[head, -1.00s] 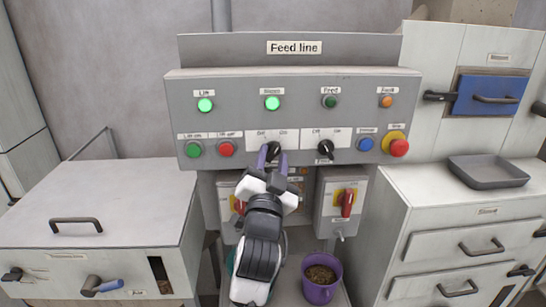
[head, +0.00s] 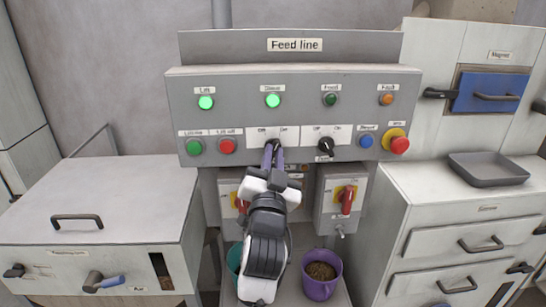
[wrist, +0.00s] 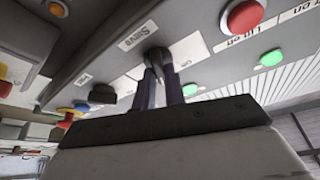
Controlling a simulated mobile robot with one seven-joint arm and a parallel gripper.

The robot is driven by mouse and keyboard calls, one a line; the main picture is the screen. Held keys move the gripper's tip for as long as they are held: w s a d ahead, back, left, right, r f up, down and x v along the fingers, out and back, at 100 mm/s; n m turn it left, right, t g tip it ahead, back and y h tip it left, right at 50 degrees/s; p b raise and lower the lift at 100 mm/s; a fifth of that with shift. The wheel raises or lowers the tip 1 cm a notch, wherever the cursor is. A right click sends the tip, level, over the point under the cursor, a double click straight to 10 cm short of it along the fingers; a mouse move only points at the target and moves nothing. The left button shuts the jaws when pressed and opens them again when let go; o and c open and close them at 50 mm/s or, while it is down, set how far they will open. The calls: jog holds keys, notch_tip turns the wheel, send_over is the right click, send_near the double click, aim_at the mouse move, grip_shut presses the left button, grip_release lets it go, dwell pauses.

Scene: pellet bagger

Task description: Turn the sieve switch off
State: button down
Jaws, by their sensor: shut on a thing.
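The sieve switch (head: 274,145) is a small black rotary knob on a white plate marked Off and On, on the grey Feed line panel (head: 292,76). The green Sieve lamp (head: 273,100) above it is lit. My gripper (head: 273,156) reaches up from below and its two fingers are shut on the knob. The wrist view shows the knob (wrist: 156,56) between the fingertips (wrist: 160,76), beside the Sieve label (wrist: 138,34). The fingers hide part of the knob, so I cannot tell which way it points.
The Feed knob (head: 326,144) sits to the right on the same panel. Green (head: 195,148) and red (head: 227,146) lift buttons sit to the left. A red-and-yellow stop button (head: 398,144) is at far right. Isolator boxes and a purple bucket (head: 321,278) are below.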

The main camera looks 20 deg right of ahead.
jog(key=n+y, duration=0.1)
jog(key=n, duration=0.1)
jog(key=n+t+y, duration=0.1)
jog(key=n, duration=0.2)
jog(key=n+y, duration=0.1)
jog(key=n, duration=0.1)
jog(key=shift+s+d+n+t+y, duration=0.1)
jog(key=shift+d+n+t+y, duration=0.2)
jog(key=shift+n, duration=0.1)
jog(key=n+y+b, duration=0.1)
jog(key=n+y, duration=0.1)
jog(key=n, duration=0.1)
jog(key=shift+f+n+b, duration=0.1)
jog(key=shift+n+b, duration=0.2)
jog(key=shift+n+y+b, duration=0.8)
jog(key=shift+n+y, duration=0.1)
jog(key=shift+n, duration=0.9)
jog(key=shift+r+n, duration=0.2)
jog(key=shift+n, duration=0.2)
jog(key=c, duration=1.5)
grip_release()
jog(key=shift+o, duration=0.2)
jog(key=shift+f, duration=0.15)
